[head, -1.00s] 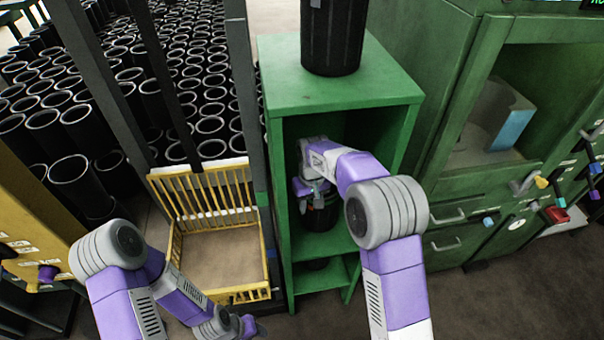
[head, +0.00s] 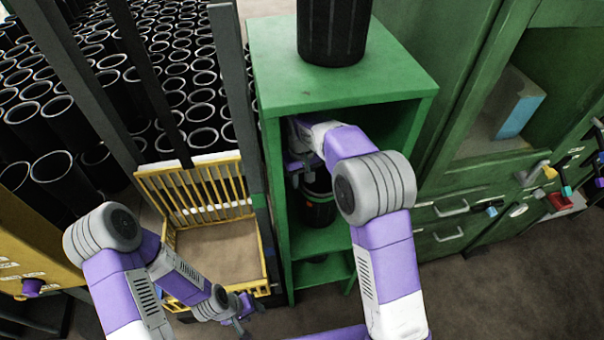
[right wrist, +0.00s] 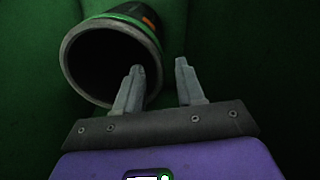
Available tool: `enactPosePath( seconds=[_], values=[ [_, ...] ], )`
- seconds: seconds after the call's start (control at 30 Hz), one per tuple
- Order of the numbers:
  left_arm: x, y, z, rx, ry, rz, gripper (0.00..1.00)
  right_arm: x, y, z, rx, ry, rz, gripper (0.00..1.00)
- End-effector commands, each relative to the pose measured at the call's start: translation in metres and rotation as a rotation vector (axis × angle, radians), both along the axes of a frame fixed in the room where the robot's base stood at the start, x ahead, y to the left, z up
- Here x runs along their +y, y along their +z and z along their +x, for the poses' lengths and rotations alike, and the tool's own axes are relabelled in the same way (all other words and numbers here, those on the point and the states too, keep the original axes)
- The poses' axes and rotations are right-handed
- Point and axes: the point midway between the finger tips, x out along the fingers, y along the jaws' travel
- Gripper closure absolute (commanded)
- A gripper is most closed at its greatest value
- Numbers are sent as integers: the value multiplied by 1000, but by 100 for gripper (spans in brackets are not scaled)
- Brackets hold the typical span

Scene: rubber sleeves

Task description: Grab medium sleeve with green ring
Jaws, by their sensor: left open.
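A black sleeve with a green ring and a small orange-red mark (head: 319,208) stands on the middle shelf of the green cabinet. The right wrist view shows its round open mouth and the green ring around its side (right wrist: 130,20). My right gripper (right wrist: 158,72) is open. In that view its left finger overlaps the sleeve's mouth and its right finger is outside the rim; I cannot tell whether they touch it. In the head view the right gripper (head: 296,178) is inside the cabinet just above the sleeve, partly hidden. My left gripper (head: 246,318) is open and empty, low by the yellow crate.
The green cabinet (head: 290,75) has side walls close around my right gripper. Another black sleeve (head: 333,30) stands on its top. The yellow crate (head: 190,190) is to the left, with many black sleeves (head: 62,120) behind. A green workbench (head: 470,215) with tools is on the right.

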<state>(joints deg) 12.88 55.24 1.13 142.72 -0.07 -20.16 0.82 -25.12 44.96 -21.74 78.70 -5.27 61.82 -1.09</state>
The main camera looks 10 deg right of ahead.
Motion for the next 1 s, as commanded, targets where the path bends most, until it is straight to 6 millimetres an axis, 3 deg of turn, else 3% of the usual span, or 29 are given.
enactPosePath(
  seconds=[0.1,0.3,0.7,1.0],
  values=[
    [0,-10,0,0,0,0,57,0,-23,0,2,-1,0,62],
    [0,-19,0,0,0,0,57,0,-46,0,1,-1,0,62],
    [0,-20,0,0,0,0,57,0,-52,0,-1,0,0,62],
    [0,-20,0,0,0,0,57,0,-52,0,-1,0,0,100]
  ],
)
